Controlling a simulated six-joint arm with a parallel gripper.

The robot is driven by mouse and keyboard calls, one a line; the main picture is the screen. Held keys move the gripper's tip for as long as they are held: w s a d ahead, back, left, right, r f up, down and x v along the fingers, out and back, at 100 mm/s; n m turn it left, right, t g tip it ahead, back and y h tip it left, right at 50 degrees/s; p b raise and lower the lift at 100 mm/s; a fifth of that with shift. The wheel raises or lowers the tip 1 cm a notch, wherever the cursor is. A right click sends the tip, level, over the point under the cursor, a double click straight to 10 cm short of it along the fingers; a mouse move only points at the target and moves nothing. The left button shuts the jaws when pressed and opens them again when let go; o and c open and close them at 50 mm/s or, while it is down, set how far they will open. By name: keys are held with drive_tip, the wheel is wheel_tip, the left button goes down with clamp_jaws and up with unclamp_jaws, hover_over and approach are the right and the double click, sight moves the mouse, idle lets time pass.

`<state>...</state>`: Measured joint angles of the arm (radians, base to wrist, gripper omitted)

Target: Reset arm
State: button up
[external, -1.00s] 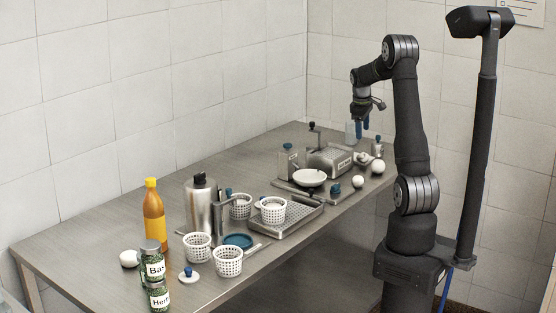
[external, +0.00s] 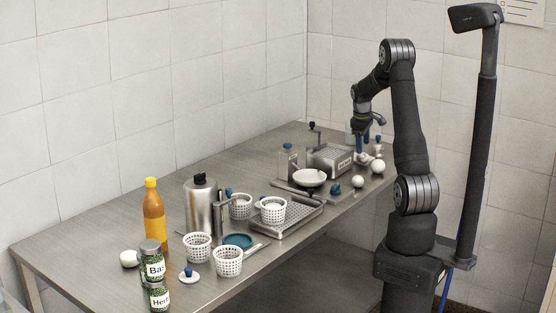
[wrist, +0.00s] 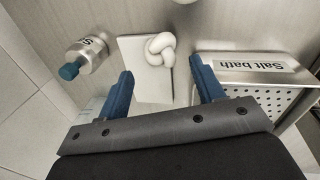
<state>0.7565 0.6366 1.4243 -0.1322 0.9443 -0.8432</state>
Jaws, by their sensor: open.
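My gripper (external: 362,146) is over the far end of the steel table (external: 120,228), beside the salt bath tray. In the wrist view its two blue fingers (wrist: 161,82) are spread open with nothing gripped between them. A white knotted piece (wrist: 160,49) on a pale block (wrist: 143,78) shows below and just beyond the fingertips. A small bottle with a blue cap (wrist: 86,55) lies to the left in that view. The salt bath tray (wrist: 285,95), with its perforated top, is to the right.
Several white perforated baskets (external: 228,262), a perforated drain tray (external: 290,224), a steel canister (external: 199,205), an orange bottle (external: 153,215) and green-filled jars (external: 153,265) crowd the near part. A white bowl (external: 309,177) and white balls (external: 378,166) are nearer my gripper.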

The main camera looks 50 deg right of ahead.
sight(363, 154)
drive_tip(key=f, duration=0.5)
drive_tip(key=shift+d+f, duration=0.15)
drive_tip(key=shift+d, duration=0.25)
wheel_tip(363, 154, up, 3)
drive_tip(key=shift+f, duration=0.1)
drive_tip(key=shift+w+r, duration=0.1)
drive_tip(key=shift+r, duration=0.5)
